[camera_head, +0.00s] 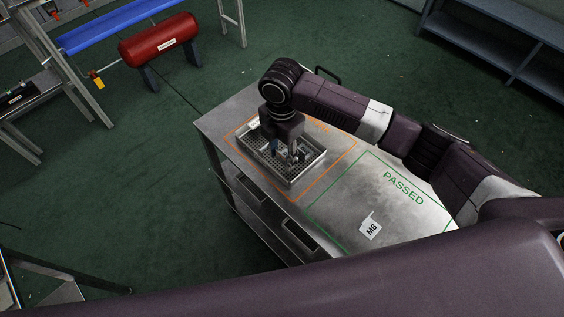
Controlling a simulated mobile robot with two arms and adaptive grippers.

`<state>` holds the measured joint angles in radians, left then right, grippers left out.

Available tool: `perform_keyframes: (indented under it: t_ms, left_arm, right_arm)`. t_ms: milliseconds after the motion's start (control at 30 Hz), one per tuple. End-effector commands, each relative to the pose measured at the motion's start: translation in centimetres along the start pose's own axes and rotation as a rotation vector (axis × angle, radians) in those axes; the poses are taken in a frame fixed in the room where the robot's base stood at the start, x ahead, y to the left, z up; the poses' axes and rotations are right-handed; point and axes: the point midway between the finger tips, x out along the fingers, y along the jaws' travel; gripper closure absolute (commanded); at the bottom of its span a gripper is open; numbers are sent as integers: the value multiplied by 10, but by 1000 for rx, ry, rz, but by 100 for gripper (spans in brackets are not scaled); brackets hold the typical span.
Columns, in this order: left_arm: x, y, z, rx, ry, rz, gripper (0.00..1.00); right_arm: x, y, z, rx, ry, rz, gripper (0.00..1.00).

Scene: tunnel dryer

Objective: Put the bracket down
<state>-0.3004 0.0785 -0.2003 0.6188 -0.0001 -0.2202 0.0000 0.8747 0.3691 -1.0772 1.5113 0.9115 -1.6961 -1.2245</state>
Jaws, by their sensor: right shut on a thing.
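My right gripper (284,150) points down into a grey perforated tray (310,170) on the metal cart top. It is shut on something. A small pale metal piece (295,156) shows at the fingertips, low inside the tray; it appears to be the bracket, but the fingers hide most of it. I cannot tell whether it touches the tray floor. The tray sits within an orange-outlined area (338,157). My left gripper is not in view.
A green-outlined area marked PASSED (403,188) lies right of the tray, with a white M8 card (371,228) in it and bare metal around. A red cylinder (160,39) and a blue beam (110,25) stand at the upper left. A grey shelf (500,42) is at the upper right.

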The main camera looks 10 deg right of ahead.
Motion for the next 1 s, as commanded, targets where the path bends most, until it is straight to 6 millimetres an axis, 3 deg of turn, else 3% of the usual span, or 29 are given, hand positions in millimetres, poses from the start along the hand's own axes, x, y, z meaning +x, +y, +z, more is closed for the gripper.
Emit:
perform_keyframes:
  t_ms: [400, 800, 833, 900, 1000]
  left_arm:
    - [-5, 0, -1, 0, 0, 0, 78]
    - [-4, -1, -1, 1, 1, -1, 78]
    - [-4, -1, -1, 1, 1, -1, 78]
    - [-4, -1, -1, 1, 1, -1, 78]
    - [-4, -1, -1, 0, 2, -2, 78]
  right_arm:
    - [47, 0, 0, 0, 1, -1, 91]
    - [53, 0, 0, -1, 0, 1, 91]
    - [52, 0, 0, -1, 0, 1, 62]
    - [52, 0, 0, -1, 0, 1, 57]
    - [52, 0, 0, -1, 0, 1, 57]
